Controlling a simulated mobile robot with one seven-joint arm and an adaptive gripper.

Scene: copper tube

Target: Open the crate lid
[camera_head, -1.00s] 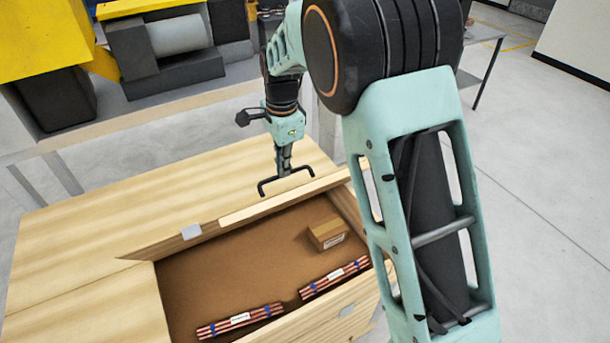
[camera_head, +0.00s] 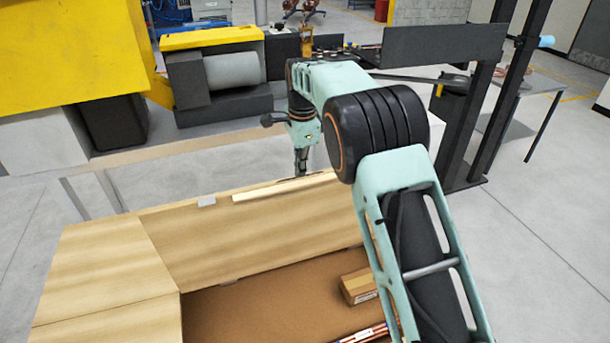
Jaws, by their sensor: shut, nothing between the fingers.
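The wooden crate (camera_head: 75,280) stands in front of me, its interior (camera_head: 260,312) open to view. Its lid (camera_head: 265,240) stands raised at the back of the opening, inner face towards me. I cannot tell its exact angle. A pale wooden strip (camera_head: 285,188) and a small grey metal fitting (camera_head: 206,201) are at its top edge. My gripper (camera_head: 301,163) points down at the far side of that edge, right of the fitting. It is shut and empty; its fingertips are partly hidden behind the lid. I cannot tell whether they touch it.
Open floor (camera_head: 540,250) lies to the right.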

